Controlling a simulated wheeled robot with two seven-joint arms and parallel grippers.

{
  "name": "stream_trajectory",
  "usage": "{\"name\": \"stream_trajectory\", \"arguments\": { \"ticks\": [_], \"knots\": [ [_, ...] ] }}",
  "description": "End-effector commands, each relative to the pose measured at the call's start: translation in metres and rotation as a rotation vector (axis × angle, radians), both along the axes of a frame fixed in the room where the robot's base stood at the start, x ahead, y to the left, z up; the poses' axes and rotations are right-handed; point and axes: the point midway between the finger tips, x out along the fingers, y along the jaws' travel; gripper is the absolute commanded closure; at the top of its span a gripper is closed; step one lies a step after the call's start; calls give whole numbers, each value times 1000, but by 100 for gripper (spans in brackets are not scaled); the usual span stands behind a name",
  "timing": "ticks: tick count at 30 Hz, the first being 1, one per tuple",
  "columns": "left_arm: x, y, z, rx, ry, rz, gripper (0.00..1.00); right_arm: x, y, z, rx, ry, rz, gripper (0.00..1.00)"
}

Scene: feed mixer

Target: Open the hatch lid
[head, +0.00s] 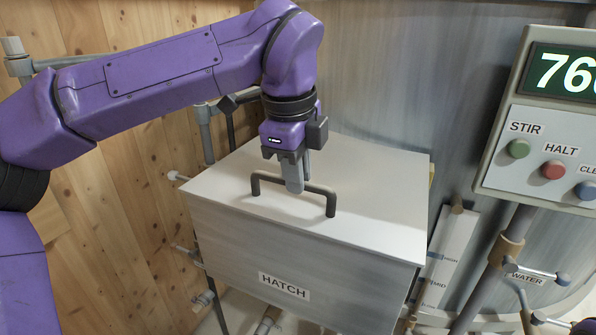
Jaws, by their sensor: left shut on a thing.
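The hatch is a grey box (310,285) labelled HATCH. Its white lid (375,190) lies flat on top and looks closed. A dark U-shaped handle (330,204) stands on the lid near its front edge. My left gripper (293,187) points down from above and is shut on the middle of the handle bar.
A control panel (520,185) with STIR and HALT buttons and a green display stands at the right. A WATER valve (530,273) and a level gauge (447,250) are below it. A wooden wall (110,210) is at the left and a large metal tank wall (400,80) behind.

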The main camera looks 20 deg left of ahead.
Motion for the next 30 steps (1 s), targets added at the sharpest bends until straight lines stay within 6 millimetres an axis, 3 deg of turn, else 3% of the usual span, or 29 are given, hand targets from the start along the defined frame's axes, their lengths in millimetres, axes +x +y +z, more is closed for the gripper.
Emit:
{"name": "stream_trajectory", "arguments": {
  "ticks": [8, 21, 30],
  "knots": [
    [7, 0, 30, 0, -4, 2, 100, 0, 0, 20, 0, 0, 0, 57],
    [55, -2, 126, 2, -4, 3, 100, 0, 0, 91, 0, 0, 0, 57],
    [87, -3, 156, 4, -4, 3, 100, 0, 0, 103, 0, 0, 0, 57]
  ]
}}
